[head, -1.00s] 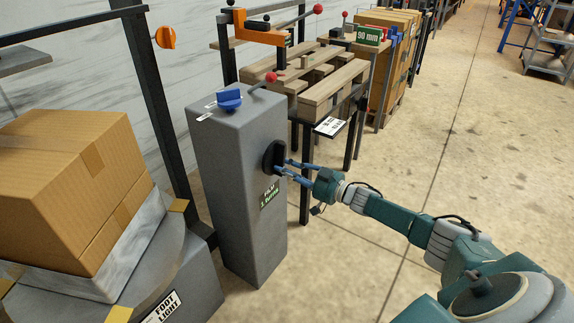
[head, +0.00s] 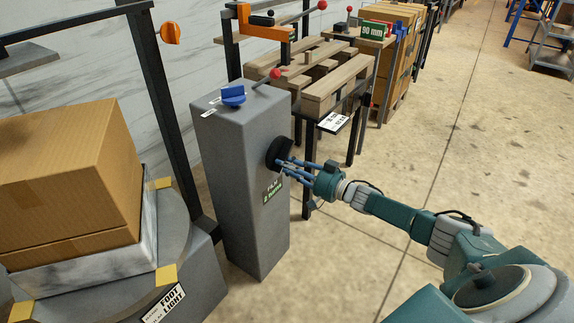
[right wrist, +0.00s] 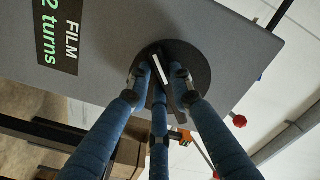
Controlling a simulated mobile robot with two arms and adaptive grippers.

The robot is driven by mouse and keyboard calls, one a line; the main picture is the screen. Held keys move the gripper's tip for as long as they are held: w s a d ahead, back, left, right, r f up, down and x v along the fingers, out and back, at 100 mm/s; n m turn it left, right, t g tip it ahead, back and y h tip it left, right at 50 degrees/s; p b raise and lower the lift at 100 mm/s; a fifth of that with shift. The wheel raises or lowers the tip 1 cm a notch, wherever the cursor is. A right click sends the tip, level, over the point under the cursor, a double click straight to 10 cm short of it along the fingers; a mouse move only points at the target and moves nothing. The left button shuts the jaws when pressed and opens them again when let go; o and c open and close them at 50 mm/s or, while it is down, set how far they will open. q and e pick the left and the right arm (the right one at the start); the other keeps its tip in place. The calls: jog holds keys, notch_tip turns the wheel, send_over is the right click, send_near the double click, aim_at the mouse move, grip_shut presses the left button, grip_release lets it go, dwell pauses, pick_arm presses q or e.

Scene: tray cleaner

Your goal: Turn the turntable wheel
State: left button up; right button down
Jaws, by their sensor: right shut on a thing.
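The black round wheel (head: 274,154) sits on the side of a grey pillar (head: 237,195). In the right wrist view the wheel (right wrist: 203,68) is a dark disc with a raised bar and a white stripe, tilted in the picture. My right gripper (head: 284,167) has its blue fingers closed around that bar; the fingers (right wrist: 163,82) partly hide it. The turntable (head: 192,245) at left carries a wrapped load with a cardboard box (head: 65,180). A sign by the wheel (right wrist: 59,32) reads "FILM 2 turns". My left gripper is not in view.
A blue knob (head: 233,94) and a red-tipped lever (head: 275,74) are on top of the pillar. Behind it stands a rack with wooden pallets (head: 335,85). The concrete floor (head: 450,150) at right is open.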

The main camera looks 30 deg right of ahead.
jog(key=shift+d, duration=0.15)
jog(key=c, duration=1.6)
grip_release()
jog(key=shift+w, duration=0.1)
jog(key=v, duration=1.2)
